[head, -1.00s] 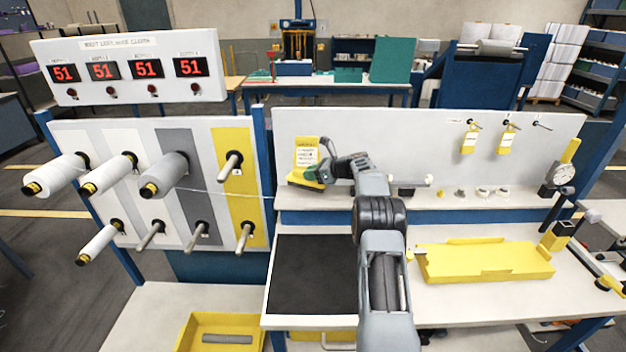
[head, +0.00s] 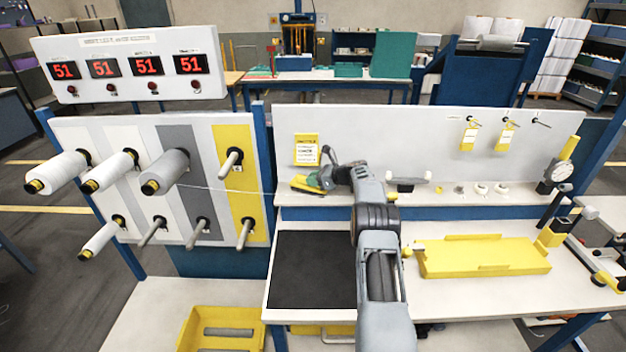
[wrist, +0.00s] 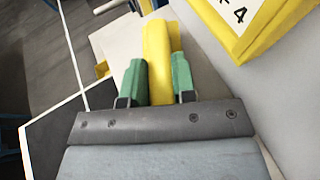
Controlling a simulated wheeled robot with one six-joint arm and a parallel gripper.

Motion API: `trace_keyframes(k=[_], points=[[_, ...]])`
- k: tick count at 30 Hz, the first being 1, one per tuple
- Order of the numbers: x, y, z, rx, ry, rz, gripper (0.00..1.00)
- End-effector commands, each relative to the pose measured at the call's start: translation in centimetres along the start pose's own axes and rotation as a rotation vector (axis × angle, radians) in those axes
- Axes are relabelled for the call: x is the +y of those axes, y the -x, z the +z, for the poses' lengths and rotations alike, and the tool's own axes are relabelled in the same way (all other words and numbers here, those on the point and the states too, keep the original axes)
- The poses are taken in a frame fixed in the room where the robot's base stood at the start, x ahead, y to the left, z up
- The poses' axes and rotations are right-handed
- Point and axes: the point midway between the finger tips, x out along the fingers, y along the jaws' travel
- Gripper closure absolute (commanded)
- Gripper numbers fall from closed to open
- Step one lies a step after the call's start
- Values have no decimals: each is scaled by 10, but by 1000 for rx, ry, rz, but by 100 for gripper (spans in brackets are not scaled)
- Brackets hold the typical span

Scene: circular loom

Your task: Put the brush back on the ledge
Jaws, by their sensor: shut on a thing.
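The brush shows as a yellow bar (wrist: 157,60) between the two green fingers of my gripper (wrist: 160,82) in the wrist view. My gripper is shut on it. In the head view my gripper (head: 315,181) is low over the left end of the ledge (head: 350,200), and the yellow brush (head: 299,184) shows beside its fingers. I cannot tell whether the brush touches the ledge. The parts of the brush behind the fingers and beyond the gripper are hidden.
A yellow card (head: 306,149) is on the white panel just behind my gripper; a large yellow sign (wrist: 240,22) shows in the wrist view. A black mat (head: 312,270) lies below. Several small parts (head: 481,189) sit on the ledge at right. A yellow tray (head: 485,268) stands on the table.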

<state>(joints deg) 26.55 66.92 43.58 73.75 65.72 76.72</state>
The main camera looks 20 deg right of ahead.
Motion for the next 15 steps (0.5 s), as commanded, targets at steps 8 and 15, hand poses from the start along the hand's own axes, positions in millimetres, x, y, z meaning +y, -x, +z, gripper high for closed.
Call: trace_keyframes(k=[8, 15], points=[[0, -1, -3, 0, -1, 0, 60], [0, -1, -2, 0, 0, 0, 49]])
